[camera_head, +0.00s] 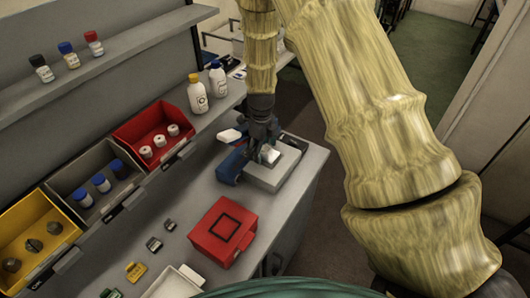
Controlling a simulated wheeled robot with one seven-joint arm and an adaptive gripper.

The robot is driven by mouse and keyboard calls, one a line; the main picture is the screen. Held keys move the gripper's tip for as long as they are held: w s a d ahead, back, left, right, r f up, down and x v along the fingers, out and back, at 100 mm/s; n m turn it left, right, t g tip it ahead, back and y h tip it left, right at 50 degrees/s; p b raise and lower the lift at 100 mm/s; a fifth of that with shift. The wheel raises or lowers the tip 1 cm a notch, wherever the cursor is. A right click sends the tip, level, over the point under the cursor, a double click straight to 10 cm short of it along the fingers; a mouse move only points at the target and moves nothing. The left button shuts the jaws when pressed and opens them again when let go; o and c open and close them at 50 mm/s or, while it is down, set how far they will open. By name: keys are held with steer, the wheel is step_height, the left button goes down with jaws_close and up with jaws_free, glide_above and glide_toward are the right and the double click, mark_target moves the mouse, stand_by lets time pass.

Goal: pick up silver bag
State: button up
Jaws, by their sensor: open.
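My gripper (265,146) points down at the right end of the bench, over a pale grey box-shaped stand (291,162). A small, bright silver-white piece, which looks like the silver bag (271,155), shows at the fingertips, on or just above the stand. The gripper is open. The fingers partly hide the piece, and I cannot tell whether they touch it.
A blue object (231,167) sits close left of the stand. A red case (223,231) lies in front. Red (152,122), grey (100,155) and yellow (28,218) bins line the back, with two white bottles (198,98) beyond. Some bench between is clear.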

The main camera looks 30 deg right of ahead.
steer(key=c, duration=1.1)
steer(key=shift+r, duration=0.1)
